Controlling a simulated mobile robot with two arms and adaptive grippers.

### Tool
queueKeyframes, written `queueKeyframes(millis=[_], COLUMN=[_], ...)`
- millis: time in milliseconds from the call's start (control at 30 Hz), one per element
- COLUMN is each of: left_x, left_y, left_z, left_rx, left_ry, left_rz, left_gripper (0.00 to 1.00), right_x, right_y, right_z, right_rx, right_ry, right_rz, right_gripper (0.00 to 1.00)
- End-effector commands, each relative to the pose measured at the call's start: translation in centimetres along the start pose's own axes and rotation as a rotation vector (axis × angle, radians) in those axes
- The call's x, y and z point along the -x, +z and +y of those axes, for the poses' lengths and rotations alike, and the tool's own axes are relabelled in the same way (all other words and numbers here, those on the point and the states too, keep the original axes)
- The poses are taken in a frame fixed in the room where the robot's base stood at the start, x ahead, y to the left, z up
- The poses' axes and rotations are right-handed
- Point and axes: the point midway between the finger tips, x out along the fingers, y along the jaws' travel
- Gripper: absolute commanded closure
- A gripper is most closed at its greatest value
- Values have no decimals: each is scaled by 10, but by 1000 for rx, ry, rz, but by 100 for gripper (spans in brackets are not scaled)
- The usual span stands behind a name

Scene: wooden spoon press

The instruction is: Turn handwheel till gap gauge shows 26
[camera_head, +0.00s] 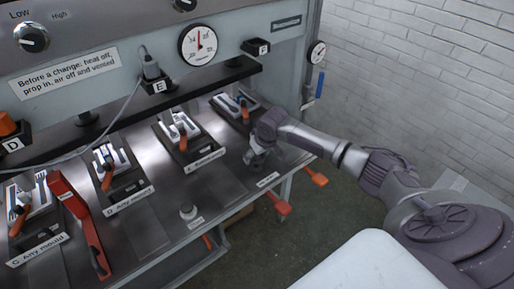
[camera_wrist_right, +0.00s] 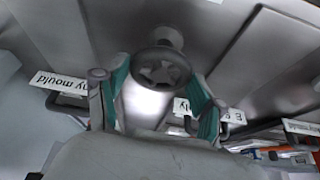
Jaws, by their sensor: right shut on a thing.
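A small dark handwheel with spokes (camera_wrist_right: 160,69) shows in the right wrist view, on a short post above a metal surface. My right gripper (camera_head: 257,161) is at the right end of the press bench in the head view. Its two teal-padded fingers stand on either side of the handwheel in the wrist view, shut on it. In the head view the gripper mostly hides the wheel. A round white dial gauge (camera_head: 198,45) with a red needle pointing roughly up is on the upper panel. Its numbers and label are too small to read. My left gripper is not in view.
A smaller gauge (camera_head: 317,52) hangs at the panel's right end. Several moulds with orange handles stand along the bench (camera_head: 222,190). A pale knob (camera_head: 188,211) is at its front. Orange-ended levers (camera_head: 282,207) stick out below the front edge.

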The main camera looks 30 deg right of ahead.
Motion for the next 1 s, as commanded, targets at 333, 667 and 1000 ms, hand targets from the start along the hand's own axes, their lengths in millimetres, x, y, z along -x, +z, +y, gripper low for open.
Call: queueKeyframes(millis=[333,667,1000], left_x=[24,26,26], left_y=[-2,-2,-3], left_z=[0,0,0], left_rx=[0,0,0], left_ry=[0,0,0], left_rz=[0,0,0], left_gripper=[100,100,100], right_x=[2,0,0], right_y=[-1,0,0], right_z=[0,1,1], right_rx=[-140,-166,-165], right_ry=[61,73,72], right_rz=[0,1,1], right_gripper=[66,66,14])
